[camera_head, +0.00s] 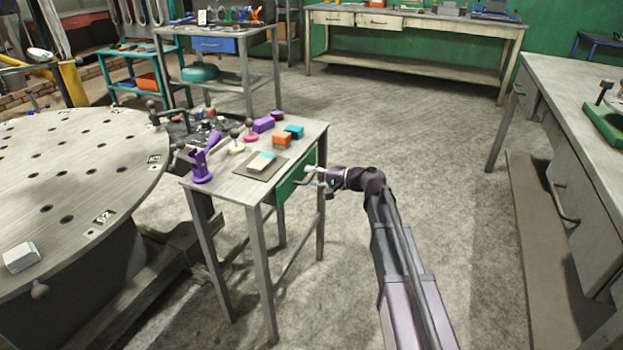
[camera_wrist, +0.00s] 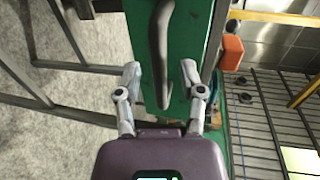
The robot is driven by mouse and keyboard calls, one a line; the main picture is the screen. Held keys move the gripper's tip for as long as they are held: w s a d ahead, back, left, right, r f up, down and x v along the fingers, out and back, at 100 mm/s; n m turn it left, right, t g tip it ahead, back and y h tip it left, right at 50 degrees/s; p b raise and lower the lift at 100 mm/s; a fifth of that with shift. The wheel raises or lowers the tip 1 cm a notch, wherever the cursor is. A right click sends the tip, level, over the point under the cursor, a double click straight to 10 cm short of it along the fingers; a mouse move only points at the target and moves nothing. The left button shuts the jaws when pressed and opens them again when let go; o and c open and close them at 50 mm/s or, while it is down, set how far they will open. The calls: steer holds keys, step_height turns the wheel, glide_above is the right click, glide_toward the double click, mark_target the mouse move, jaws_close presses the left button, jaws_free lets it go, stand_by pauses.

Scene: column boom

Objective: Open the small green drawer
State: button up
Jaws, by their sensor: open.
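The small green drawer (camera_head: 289,184) is in the side of the small grey table, below its top. In the wrist view the green drawer front (camera_wrist: 193,40) fills the upper middle, with a dark bar handle (camera_wrist: 160,50) running down it. My gripper (camera_head: 311,176) is at the drawer front, at the end of my arm. In the wrist view my gripper (camera_wrist: 161,75) is open, with one finger on each side of the handle's lower end. I cannot tell whether the fingers touch the drawer front. The drawer looks closed.
A round perforated table (camera_head: 70,160) stands at left. A grey workbench (camera_head: 570,130) stands at right. The floor between is clear.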

steer(key=shift+a, duration=0.15)
jaws_close()
steer(key=shift+s, duration=0.1)
